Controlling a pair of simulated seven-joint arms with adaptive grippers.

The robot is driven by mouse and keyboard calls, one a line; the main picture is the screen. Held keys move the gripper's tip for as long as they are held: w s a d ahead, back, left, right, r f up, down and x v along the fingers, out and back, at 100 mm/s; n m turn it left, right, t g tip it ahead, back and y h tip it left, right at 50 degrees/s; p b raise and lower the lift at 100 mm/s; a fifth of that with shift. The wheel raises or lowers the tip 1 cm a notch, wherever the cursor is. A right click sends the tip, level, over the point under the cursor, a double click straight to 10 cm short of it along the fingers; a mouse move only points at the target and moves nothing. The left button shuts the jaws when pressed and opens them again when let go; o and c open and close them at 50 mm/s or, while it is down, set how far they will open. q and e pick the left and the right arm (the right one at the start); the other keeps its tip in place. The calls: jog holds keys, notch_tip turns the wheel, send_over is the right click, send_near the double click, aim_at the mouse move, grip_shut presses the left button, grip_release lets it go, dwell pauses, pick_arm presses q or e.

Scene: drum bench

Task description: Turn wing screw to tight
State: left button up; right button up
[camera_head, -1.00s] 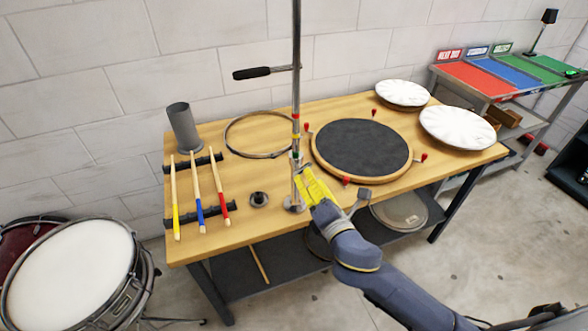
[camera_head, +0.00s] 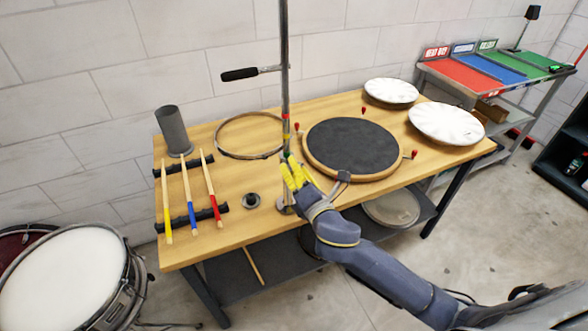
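A tall metal stand pole (camera_head: 285,75) rises at the front edge of the bench, with red, yellow and green marks on its lower part. I cannot make out the wing screw clearly; the green mark (camera_head: 287,154) sits just above my fingertips. My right gripper (camera_head: 288,161) reaches up from the lower right with its yellow fingertips close to the pole. A narrow gap shows between the fingers, and I see nothing held in it. I cannot tell whether the tips touch the stand. My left gripper is not in view.
A black-handled side arm (camera_head: 240,74) sticks out left from the pole. A round black pad (camera_head: 352,147) lies right of my gripper, near my wrist. A hoop (camera_head: 217,148), drumsticks (camera_head: 188,190) and a small black round part (camera_head: 251,201) lie left on the wooden bench (camera_head: 235,225).

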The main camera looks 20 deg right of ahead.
grip_shut()
jog(key=shift+m, duration=0.3)
jog(key=m, duration=0.5)
jog(key=shift+m, duration=0.4)
jog(key=m, duration=1.1)
jog(key=shift+f+m, duration=0.1)
jog(key=shift+m, duration=0.3)
jog(key=m, duration=0.6)
jog(key=shift+m, duration=0.3)
jog(key=shift+o, duration=1.4)
grip_release()
